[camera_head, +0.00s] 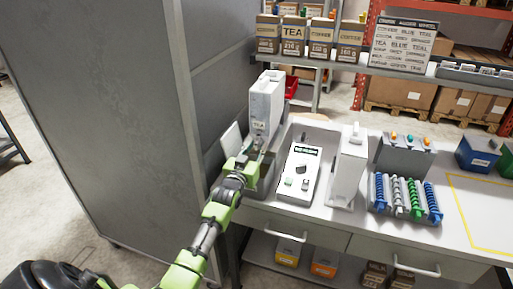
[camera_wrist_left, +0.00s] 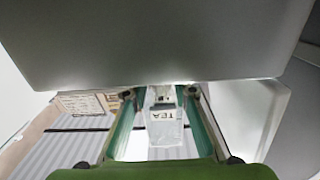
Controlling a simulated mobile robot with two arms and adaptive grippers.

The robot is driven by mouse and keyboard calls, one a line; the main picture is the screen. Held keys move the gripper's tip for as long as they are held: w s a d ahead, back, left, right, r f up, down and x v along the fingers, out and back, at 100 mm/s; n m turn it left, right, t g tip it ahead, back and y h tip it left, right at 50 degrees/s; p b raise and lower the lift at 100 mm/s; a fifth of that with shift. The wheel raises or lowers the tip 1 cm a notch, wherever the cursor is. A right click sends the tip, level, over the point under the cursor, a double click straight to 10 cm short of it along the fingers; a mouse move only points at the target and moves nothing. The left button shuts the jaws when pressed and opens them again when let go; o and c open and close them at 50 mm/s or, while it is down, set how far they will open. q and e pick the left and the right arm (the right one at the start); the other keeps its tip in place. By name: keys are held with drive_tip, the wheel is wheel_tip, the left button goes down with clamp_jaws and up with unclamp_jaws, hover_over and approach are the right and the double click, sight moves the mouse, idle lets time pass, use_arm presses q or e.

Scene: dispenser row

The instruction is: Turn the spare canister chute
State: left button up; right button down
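A tall pale canister (camera_head: 266,103) with a TEA label low on its front stands at the left end of the counter. My left gripper (camera_head: 254,152) is just below its front, partly hiding the lower part. In the left wrist view, the two green fingers (camera_wrist_left: 159,95) are apart. A pale, see-through piece marked TEA (camera_wrist_left: 166,122), perhaps the chute, shows between them, with a gap at its left; contact at its right is unclear. A large grey body (camera_wrist_left: 160,45) fills the top of that view. My right gripper is not in view.
A control panel (camera_head: 300,172) with a dark knob stands right of the canister, then a white dispenser (camera_head: 348,170). Blue, white and green coils (camera_head: 404,197) lie farther right. A tall grey cabinet (camera_head: 110,110) is close on the left. Boxes (camera_head: 293,38) line the shelf above.

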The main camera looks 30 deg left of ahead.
use_arm(q)
drive_tip(key=v, duration=1.2)
idle(0.4)
